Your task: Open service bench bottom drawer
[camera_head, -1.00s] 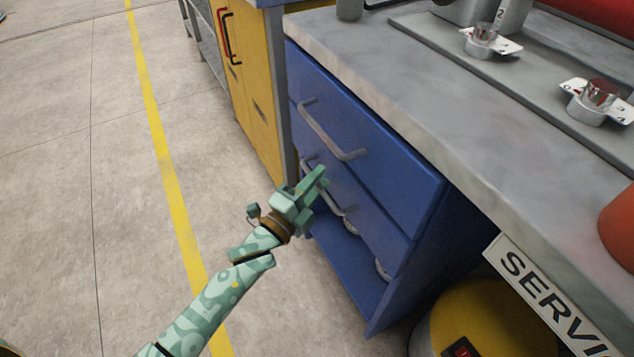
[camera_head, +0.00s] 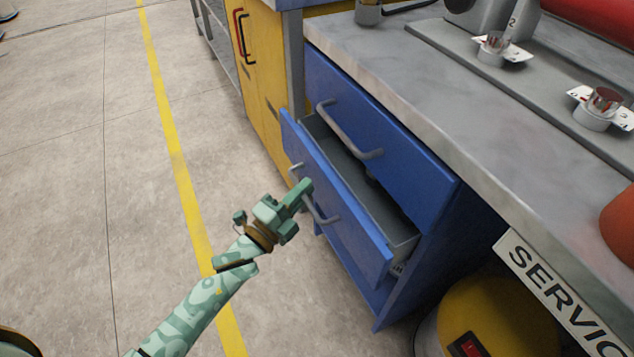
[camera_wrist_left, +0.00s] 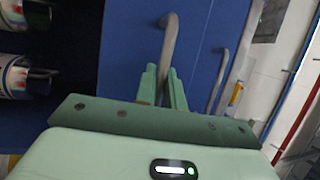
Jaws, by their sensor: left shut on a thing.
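The blue service bench bottom drawer (camera_head: 350,214) stands partly pulled out below the shut upper drawer (camera_head: 385,140) in the head view. Its grey inside shows at the gap. My left gripper (camera_head: 304,190) is shut on the grey bar handle (camera_head: 321,210) of the bottom drawer. In the left wrist view the handle (camera_wrist_left: 171,42) runs between the fingers (camera_wrist_left: 162,88) against the blue front. My right gripper is not in view.
The grey bench top (camera_head: 420,80) overhangs the drawers. A yellow cabinet (camera_head: 262,95) stands beyond the drawer unit, close to the pulled-out front. A yellow round thing (camera_head: 497,315) stands under the bench at right.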

